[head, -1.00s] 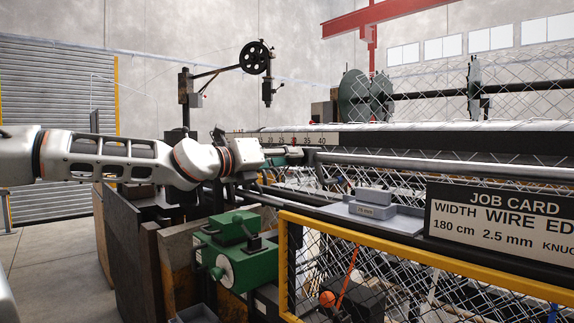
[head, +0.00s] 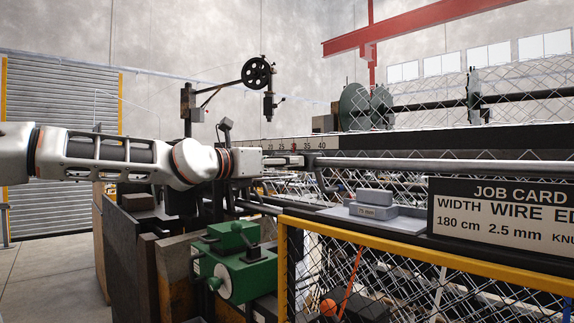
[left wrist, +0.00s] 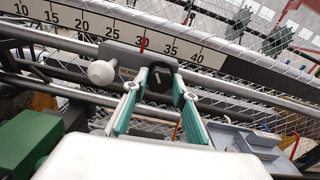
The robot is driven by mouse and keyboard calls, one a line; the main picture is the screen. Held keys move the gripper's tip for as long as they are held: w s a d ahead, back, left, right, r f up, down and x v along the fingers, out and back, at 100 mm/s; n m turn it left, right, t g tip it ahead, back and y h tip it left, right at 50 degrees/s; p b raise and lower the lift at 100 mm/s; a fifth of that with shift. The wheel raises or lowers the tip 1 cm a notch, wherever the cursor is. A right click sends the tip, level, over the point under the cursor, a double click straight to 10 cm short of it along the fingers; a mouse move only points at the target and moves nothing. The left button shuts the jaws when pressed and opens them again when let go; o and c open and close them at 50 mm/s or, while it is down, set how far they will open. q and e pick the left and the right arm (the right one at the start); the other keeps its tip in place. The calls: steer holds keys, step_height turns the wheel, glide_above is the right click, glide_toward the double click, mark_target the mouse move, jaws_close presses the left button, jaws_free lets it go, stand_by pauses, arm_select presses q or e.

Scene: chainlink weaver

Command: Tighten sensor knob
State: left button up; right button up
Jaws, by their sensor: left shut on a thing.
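A black round knob (left wrist: 160,80) with a pale line on its face sits on a dark sensor block (left wrist: 123,57) on a grey rail in the left wrist view. A white round-ended part (left wrist: 101,73) sticks out of the block's left side. My left gripper (left wrist: 160,86) has its green-padded fingers on both sides of the knob and is shut on it. In the head view the left gripper (head: 285,161) is small at the rail, and the knob cannot be made out there. A red pointer (left wrist: 143,44) stands at about 30 on the scale. My right gripper is not in view.
A numbered scale (left wrist: 60,18) runs above the rail. Below are a green machine unit (head: 237,262), a grey shelf with grey blocks (head: 372,208), a yellow-framed mesh guard (head: 430,265) and a job card (head: 505,218). Open floor (head: 50,275) lies at the left.

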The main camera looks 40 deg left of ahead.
arm_select(q)
steer(key=o, duration=1.1)
steer(key=shift+c, duration=0.2)
steer(key=s+a, duration=0.1)
steer(key=s, duration=1.1)
